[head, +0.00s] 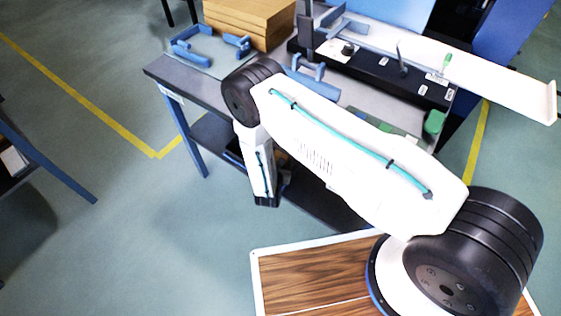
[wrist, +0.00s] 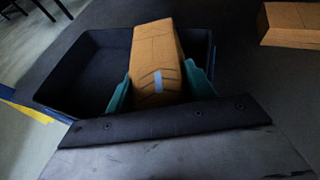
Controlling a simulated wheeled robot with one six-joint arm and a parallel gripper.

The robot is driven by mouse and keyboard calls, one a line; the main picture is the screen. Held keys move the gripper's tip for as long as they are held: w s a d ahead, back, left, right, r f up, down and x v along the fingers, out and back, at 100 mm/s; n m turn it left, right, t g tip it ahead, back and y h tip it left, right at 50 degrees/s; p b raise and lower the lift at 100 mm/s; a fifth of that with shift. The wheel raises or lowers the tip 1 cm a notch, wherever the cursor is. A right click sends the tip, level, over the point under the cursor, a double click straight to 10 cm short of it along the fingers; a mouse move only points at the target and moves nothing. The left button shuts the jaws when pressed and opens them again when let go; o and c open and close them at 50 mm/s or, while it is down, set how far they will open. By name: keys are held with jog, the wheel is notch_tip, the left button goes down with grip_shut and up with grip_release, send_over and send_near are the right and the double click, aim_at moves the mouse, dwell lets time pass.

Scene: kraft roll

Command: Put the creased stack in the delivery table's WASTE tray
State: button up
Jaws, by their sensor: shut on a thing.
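In the wrist view, a brown kraft stack (wrist: 156,50) with dark crease-like lines and a small pale blue mark is held between the two teal fingers of my gripper (wrist: 157,90). The gripper is shut on it. Behind it is a dark blue tray (wrist: 75,75) with raised walls. The stack overlaps the tray's right part and crosses its far rim in the picture. I cannot tell its height above the tray floor. No WASTE label can be read. In the head view the fingers and held stack are hidden by my arm.
In the wrist view another kraft stack (wrist: 292,22) lies on the dark surface at right. In the head view a bench (head: 190,87) carries a large brown stack (head: 245,22), blue brackets (head: 200,50) and a black machine (head: 375,70). Open floor (head: 90,150) lies left.

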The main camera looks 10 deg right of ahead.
jog(key=shift+f, duration=0.2)
jog(key=o, duration=1)
jog(key=shift+o, duration=0.2)
jog(key=shift+r, duration=0.1)
jog(key=shift+r, duration=0.25)
jog(key=v, duration=1.2)
jog(key=shift+r, duration=0.3)
